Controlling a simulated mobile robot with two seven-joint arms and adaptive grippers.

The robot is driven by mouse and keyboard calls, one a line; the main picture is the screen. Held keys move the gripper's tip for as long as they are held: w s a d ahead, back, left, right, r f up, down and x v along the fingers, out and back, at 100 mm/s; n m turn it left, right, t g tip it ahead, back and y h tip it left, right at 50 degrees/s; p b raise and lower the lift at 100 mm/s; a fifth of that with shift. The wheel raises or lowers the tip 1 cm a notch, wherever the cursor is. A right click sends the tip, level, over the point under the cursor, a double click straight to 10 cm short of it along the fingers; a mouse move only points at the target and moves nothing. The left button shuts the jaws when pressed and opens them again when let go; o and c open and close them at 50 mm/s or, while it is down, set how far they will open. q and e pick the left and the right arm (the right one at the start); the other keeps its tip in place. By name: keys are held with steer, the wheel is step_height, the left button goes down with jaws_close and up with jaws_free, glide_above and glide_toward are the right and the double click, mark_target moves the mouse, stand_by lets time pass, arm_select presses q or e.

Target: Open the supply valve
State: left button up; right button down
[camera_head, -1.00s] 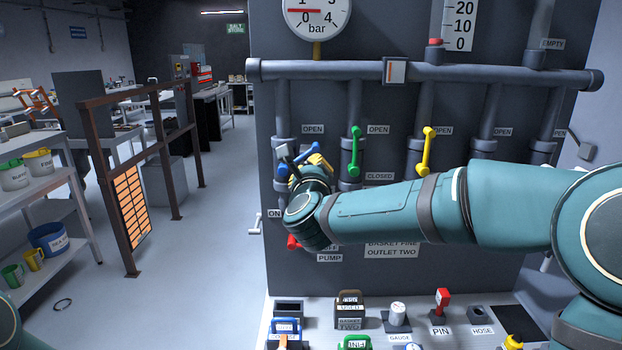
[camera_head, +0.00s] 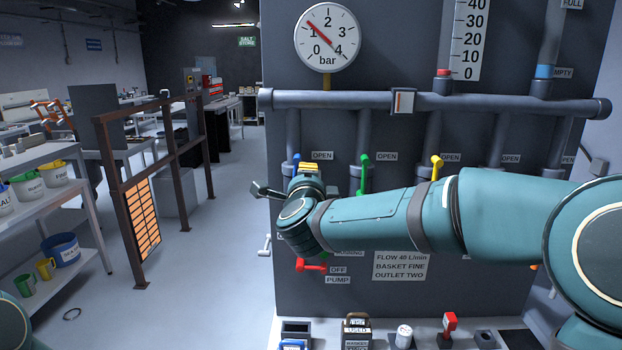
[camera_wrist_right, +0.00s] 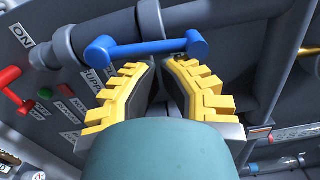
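The blue valve handle (camera_wrist_right: 150,48) lies across the top of the right wrist view, roughly along the grey pipe behind it. A label partly reading "SUPPLY" (camera_wrist_right: 92,80) is beside it. In the head view only a bit of the blue handle (camera_head: 296,158) shows left of the OPEN label; my right gripper hides the rest. My right gripper (camera_wrist_right: 158,66) has yellow fingers with a gap between the tips, just short of the handle; I cannot tell whether they touch it. It also shows in the head view (camera_head: 311,167). My left gripper is out of view.
Green (camera_head: 364,174) and yellow (camera_head: 436,167) handles stand upright on neighbouring pipes. A red pump handle (camera_head: 312,266) is below, at OFF. The gauge (camera_head: 327,38) has its needle near 1 bar. A bench with boxes (camera_head: 357,330) stands below; my right arm crosses the panel.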

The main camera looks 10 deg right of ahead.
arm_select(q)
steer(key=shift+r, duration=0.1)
arm_select(e)
steer(key=shift+a+r, duration=0.15)
steer(key=shift+a, duration=0.1)
stand_by(0.3)
steer(key=shift+d, duration=0.15)
